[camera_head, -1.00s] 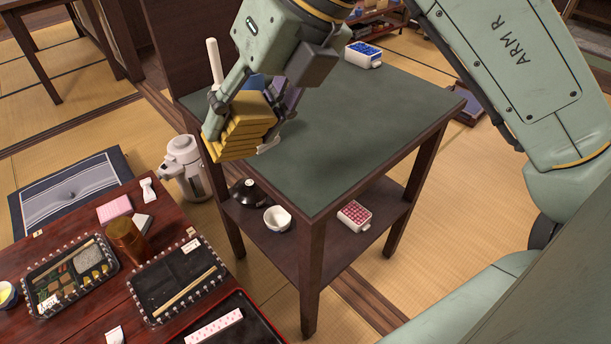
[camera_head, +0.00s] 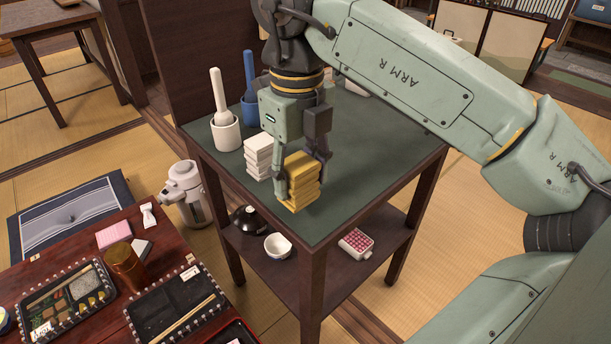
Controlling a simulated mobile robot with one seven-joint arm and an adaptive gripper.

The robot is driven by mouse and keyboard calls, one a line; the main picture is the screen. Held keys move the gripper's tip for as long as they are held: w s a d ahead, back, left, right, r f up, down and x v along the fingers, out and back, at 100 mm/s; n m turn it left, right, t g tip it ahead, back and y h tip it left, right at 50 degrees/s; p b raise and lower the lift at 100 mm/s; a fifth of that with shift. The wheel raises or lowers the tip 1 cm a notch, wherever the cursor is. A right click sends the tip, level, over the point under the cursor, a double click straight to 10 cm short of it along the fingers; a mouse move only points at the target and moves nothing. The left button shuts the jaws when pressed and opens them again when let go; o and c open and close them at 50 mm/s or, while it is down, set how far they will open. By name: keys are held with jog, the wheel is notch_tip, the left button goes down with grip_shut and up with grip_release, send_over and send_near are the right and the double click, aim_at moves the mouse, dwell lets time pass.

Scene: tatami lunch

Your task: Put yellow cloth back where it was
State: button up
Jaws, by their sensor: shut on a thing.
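The yellow cloth (camera_head: 301,181) is a folded, layered stack on or just above the green top of the small dark wooden table (camera_head: 365,165), near its front left corner. I cannot tell whether it touches the top. My gripper (camera_head: 303,176) points down and is shut on the yellow cloth, one finger on its left and one on its right. A folded white cloth (camera_head: 258,157) lies on the table just behind and left of the yellow one.
Behind the white cloth stand a white holder (camera_head: 225,132) with a white-handled tool and a blue holder (camera_head: 250,108) with a blue-handled tool. The right part of the tabletop is clear. A lower shelf holds a white bowl (camera_head: 278,246) and a red-and-white box (camera_head: 355,243).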

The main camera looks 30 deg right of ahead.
aim_at(305, 182)
jog(key=shift+w+d, duration=0.5)
jog(key=shift+d, duration=0.3)
jog(key=shift+w+d+f, duration=0.1)
jog(key=shift+d+f, duration=0.05)
jog(key=shift+f, duration=0.8)
jog(key=shift+w+d+f, duration=0.1)
jog(key=shift+f, duration=0.8)
jog(key=shift+f, duration=0.15)
jog(key=o, duration=1)
notch_tip(305, 182, up, 12)
jog(key=shift+r+p, duration=0.15)
jog(key=shift+p, duration=0.4)
